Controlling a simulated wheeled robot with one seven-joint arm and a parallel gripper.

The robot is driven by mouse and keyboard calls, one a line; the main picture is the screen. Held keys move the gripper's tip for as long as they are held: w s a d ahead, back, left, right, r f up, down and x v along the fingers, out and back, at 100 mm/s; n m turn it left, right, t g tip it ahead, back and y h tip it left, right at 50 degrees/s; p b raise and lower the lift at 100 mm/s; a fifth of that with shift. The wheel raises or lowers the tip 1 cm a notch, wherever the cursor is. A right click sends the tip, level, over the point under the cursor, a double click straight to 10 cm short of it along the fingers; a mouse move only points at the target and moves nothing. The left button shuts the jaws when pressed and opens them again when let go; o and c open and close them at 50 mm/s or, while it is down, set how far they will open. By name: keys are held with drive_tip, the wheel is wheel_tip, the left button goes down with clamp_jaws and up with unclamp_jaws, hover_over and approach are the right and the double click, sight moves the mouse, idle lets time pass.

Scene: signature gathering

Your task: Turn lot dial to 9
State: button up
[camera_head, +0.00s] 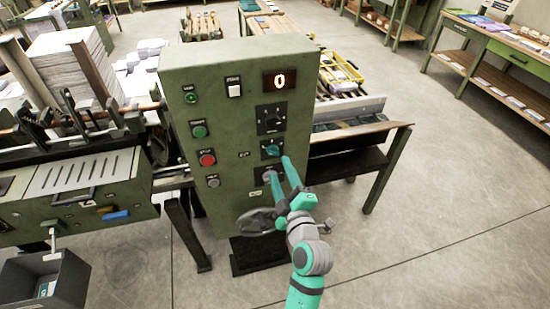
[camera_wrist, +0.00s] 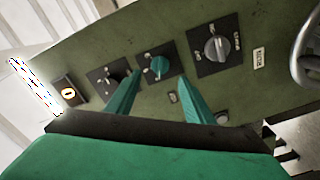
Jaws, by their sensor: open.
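A green control cabinet (camera_head: 225,130) carries a column of three dials on its right side. The upper dial (camera_head: 270,118) has a dark knob on a black plate, the middle dial (camera_head: 270,148) a teal knob, and the lower dial a grey knob, partly hidden by my gripper in the head view. In the wrist view they run left to right: dark dial (camera_wrist: 107,75), teal dial (camera_wrist: 159,65), grey dial (camera_wrist: 216,48). The labels are too small to tell which is the lot dial. My gripper (camera_wrist: 159,80) is open and empty, its fingertips either side of the teal knob's line; contact is unclear.
Several push buttons, including a red one (camera_head: 207,158), line the cabinet's left side. A grey handwheel (camera_head: 257,221) sits low by my wrist. Floor at the right is clear.

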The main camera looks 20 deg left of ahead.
sight(273, 152)
drive_tip(key=x, duration=0.6)
drive_tip(key=shift+w+a, duration=0.2)
drive_tip(key=shift+w, duration=0.1)
drive_tip(key=shift+c, duration=0.6)
drive_tip(key=c, duration=0.9)
